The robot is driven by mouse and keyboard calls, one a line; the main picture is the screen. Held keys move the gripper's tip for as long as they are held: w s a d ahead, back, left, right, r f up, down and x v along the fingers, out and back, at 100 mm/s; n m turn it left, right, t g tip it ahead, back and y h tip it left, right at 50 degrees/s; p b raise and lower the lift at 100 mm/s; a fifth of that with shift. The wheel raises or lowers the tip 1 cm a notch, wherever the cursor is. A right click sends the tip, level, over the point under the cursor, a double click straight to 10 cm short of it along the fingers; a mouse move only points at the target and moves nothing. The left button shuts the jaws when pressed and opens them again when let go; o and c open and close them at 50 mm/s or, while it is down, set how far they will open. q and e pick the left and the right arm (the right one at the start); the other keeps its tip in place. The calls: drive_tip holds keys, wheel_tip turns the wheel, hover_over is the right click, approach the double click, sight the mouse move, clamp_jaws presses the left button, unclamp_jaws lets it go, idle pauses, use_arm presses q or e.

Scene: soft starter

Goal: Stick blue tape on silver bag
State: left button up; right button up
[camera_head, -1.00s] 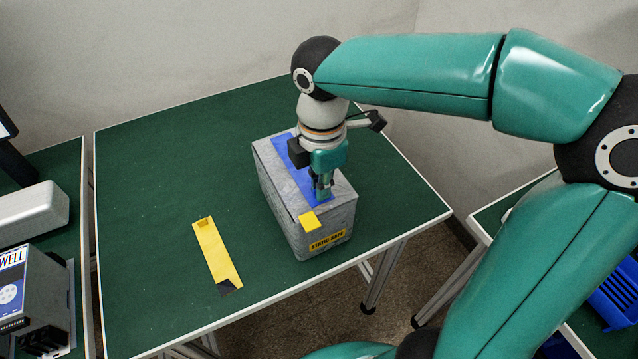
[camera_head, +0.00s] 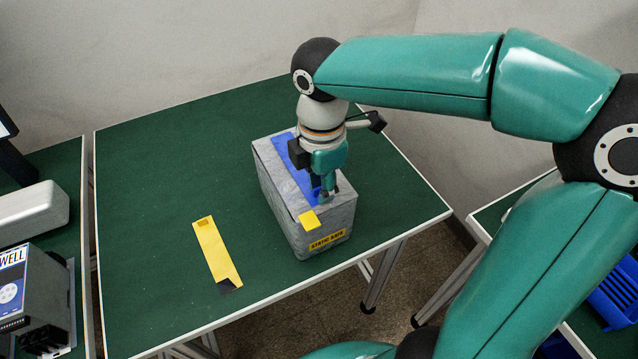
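The silver bag (camera_head: 279,189) is a grey, box-like block standing upright near the right side of the green table, with a yellow printed label low on its front. The blue tape (camera_head: 288,156) is a strip lying lengthwise along its top, with a yellow tab (camera_head: 310,220) at the front edge. My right gripper (camera_head: 323,192) points down at the front end of the tape, close to the bag's top. Its fingers look spread and hide part of the tape; whether they touch it I cannot tell. My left gripper is out of view.
A yellow strip with a dark end (camera_head: 215,251) lies flat left of the bag. The green table (camera_head: 150,190) is otherwise clear. A grey device (camera_head: 35,295) and a white box (camera_head: 33,213) stand on the left table. A blue bin (camera_head: 615,293) is at the far right.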

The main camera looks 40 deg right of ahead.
idle(0.3)
drive_tip(key=shift+w+r, duration=0.15)
drive_tip(key=shift+r, duration=0.35)
wheel_tip(320, 180, up, 11)
drive_tip(key=shift+f, duration=0.1)
idle(0.4)
